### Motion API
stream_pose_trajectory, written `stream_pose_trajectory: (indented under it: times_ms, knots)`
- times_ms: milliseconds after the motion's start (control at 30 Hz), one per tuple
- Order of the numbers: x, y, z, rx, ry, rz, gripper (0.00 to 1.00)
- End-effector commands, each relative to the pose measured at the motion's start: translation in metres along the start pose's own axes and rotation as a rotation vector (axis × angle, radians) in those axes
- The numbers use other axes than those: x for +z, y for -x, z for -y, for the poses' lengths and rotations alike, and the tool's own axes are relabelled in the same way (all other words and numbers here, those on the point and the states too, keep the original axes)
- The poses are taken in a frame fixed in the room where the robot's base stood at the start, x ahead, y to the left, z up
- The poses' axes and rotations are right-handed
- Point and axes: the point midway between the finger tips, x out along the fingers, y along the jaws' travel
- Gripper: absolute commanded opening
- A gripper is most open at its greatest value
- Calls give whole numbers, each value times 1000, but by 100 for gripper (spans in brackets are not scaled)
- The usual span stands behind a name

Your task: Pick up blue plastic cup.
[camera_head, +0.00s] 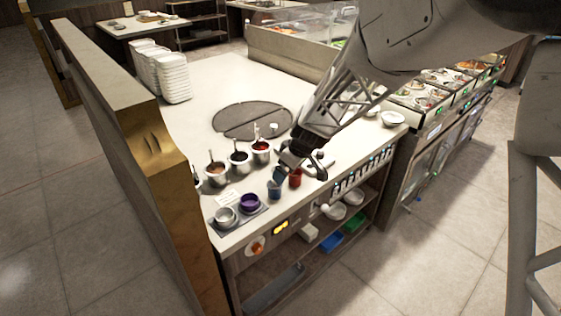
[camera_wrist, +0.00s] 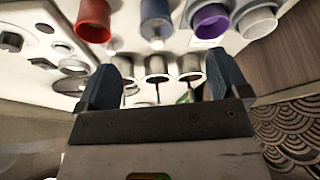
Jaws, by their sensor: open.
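The blue plastic cup (camera_head: 274,190) stands on the counter near its front edge, left of a red cup (camera_head: 295,179). In the wrist view the blue cup (camera_wrist: 155,17) is at the top, beyond my fingertips, partly cut off by the frame edge. My gripper (camera_head: 298,166) is above the counter just behind the cups. In the wrist view my gripper (camera_wrist: 163,75) is open, its two dark blue fingers wide apart, with no cup between them. A dark bluish shape close behind the blue cup in the head view is hard to make out.
A purple cup (camera_head: 249,201) and a pale grey cup (camera_head: 225,215) stand on a tray to the left. Metal sauce wells with ladles (camera_head: 238,161) stand behind. A round dark plate (camera_head: 251,120) lies farther back. White bowls (camera_head: 174,77) are stacked at the far left.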

Motion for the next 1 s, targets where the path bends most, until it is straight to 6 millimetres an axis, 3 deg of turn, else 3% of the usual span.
stream_pose_trajectory:
  times_ms: [100, 200, 667, 1000]
  knots:
    - [-9, -23, -5, -7, 40, -5, 93]
    - [-12, -32, -6, -8, 61, -8, 93]
    - [-14, -37, -7, -8, 69, -9, 93]
    - [-14, -60, -7, -9, 70, -9, 93]
